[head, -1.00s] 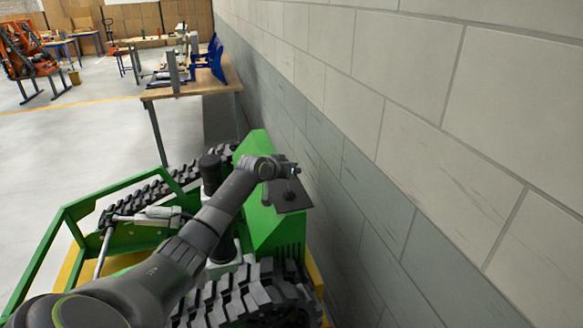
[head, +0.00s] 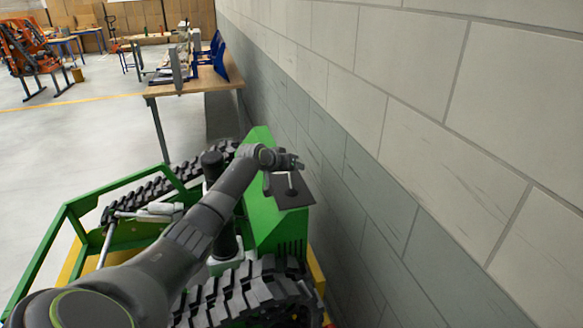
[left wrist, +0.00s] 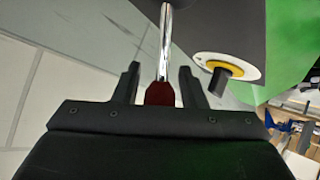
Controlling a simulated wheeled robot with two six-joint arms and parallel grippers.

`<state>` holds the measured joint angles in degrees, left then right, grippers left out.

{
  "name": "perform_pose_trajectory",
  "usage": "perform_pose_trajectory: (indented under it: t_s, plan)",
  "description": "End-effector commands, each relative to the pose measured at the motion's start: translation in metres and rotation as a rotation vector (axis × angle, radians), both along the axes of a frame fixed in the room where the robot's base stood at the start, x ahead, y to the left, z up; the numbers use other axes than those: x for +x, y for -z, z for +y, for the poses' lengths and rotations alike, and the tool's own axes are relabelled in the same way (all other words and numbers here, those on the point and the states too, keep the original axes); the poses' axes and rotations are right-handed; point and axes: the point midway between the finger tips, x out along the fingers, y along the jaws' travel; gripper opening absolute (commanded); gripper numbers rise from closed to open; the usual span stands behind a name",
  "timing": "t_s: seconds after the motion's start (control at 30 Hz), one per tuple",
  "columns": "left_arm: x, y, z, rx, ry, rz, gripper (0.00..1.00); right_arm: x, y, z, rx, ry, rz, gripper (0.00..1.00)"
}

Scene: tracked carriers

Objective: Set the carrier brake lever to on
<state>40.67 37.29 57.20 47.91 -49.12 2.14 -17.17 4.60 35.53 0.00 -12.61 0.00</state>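The brake lever (left wrist: 165,42) is a shiny metal rod with a dark red grip (left wrist: 160,93) at its end, in the left wrist view. It stands out from a dark panel, which also shows in the head view (head: 296,199) on top of the green carrier (head: 262,215). My left gripper (left wrist: 160,80) is open, with one finger on each side of the red grip and a gap visible on both sides. In the head view my left gripper (head: 283,170) is over the panel and partly hides the lever. My right gripper is in neither view.
A black rotary knob (left wrist: 219,82) on a yellow and white disc sits close beside my gripper's finger. A block wall (head: 400,160) runs close along the carrier's right side. Black tracks (head: 245,295) lie below my arm. A workbench (head: 205,82) stands beyond.

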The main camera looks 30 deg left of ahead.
Motion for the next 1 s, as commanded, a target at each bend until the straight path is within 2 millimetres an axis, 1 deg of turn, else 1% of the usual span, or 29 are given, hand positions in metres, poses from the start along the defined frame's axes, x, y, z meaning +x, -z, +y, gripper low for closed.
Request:
perform_pose_trajectory:
  t_s: [0.33, 0.47, 0.67, 1.0]
  plan:
    - [0.0, 0.0, 0.0, 0.001, 0.001, 0.0, 0.45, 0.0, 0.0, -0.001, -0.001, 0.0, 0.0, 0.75]
    - [-0.004, -0.003, 0.001, 0.002, 0.0, -0.002, 0.45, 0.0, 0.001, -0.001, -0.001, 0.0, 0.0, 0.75]
    - [-0.02, -0.013, 0.003, 0.004, 0.001, -0.002, 0.45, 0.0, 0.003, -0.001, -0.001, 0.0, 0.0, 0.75]
    - [-0.059, -0.039, 0.007, 0.007, 0.0, -0.002, 0.45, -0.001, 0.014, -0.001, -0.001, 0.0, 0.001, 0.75]
